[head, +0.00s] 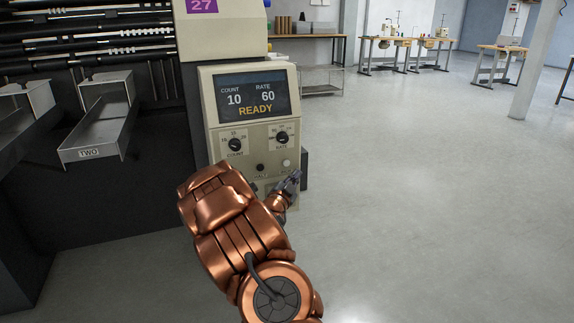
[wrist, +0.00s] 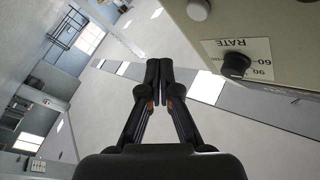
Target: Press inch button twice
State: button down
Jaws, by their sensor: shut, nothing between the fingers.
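The beige control panel (head: 246,125) shows COUNT 10, RATE 60 and READY on its display (head: 250,96). Below two knobs sit a small dark button (head: 260,167) and a pale round button (head: 286,163). Their labels are too small to read or hidden, so I cannot tell which is the inch button. My gripper (head: 294,177) is shut and empty, near the panel's lower right. In the wrist view the gripper (wrist: 158,63) points past the panel, apart from it. A pale button (wrist: 198,9) shows there at the top, beyond and right of the fingertips.
The COUNT knob (head: 235,145) and RATE knob (head: 281,137) stick out above the buttons; the RATE knob also shows in the wrist view (wrist: 236,65). My copper arm covers the panel's lower left. A metal chute (head: 100,125) stands left. Floor on the right is clear.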

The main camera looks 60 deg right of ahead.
dwell(0.3)
jog(key=w+a+f+n+t+y, duration=0.25)
jog(key=w+a+y, duration=0.25)
jog(key=a, duration=0.3)
jog(key=w+a+f+n+t+y, duration=0.1)
jog(key=w+a+f+n+y, duration=0.3)
jog(key=a, duration=0.5)
jog(key=s+a+f+n+g+y, duration=0.15)
jog(key=a+n+y, duration=0.4)
jog(key=a, duration=1.35)
jog(key=s+a+r+n+g+y, duration=0.1)
jog(key=s+a+n+g+y, duration=0.4)
jog(key=s+a, duration=1.1)
jog(key=s+a+r+n+g, duration=0.1)
jog(key=s+n+g, duration=0.1)
jog(key=s, duration=0.7)
jog(key=s+a+r+n+g, duration=0.2)
jog(key=s+n, duration=0.2)
jog(key=s, duration=0.4)
jog(key=shift+s+a+r+g, duration=0.15)
jog(key=shift+s+r+g, duration=0.15)
jog(key=shift+s, duration=0.1)
